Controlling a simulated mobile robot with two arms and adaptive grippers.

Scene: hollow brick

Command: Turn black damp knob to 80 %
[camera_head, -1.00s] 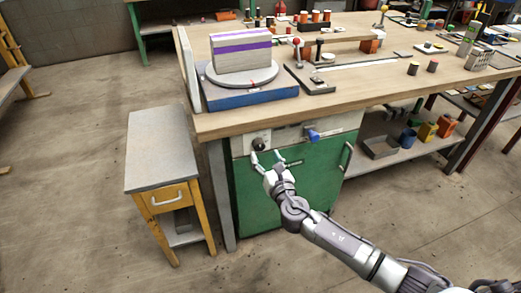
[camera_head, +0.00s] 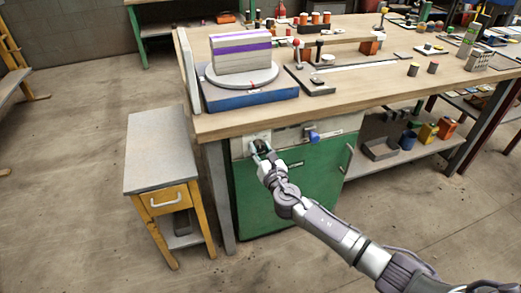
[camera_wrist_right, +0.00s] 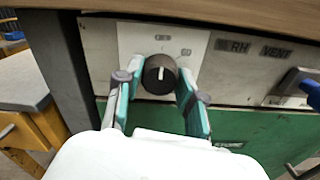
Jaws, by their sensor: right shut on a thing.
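The black damp knob (camera_wrist_right: 160,75) is a round dial on a light plate under the bench top. Its white pointer line stands near upright in the right wrist view. My right gripper (camera_head: 261,148) is at the knob, with one teal finger on each side of it. In the right wrist view the fingers of my right gripper (camera_wrist_right: 161,78) are closed on the knob's sides. In the head view the fingers mostly hide the knob. The scale around the knob is too small to read. My left gripper is out of view.
A blue lever (camera_head: 313,136) sits right of the knob, beside the RH and VENT labels (camera_wrist_right: 258,49). A green cabinet door (camera_head: 300,185) is below. The wooden bench top (camera_head: 350,98) overhangs above. A small yellow-legged side table (camera_head: 160,150) stands at the left.

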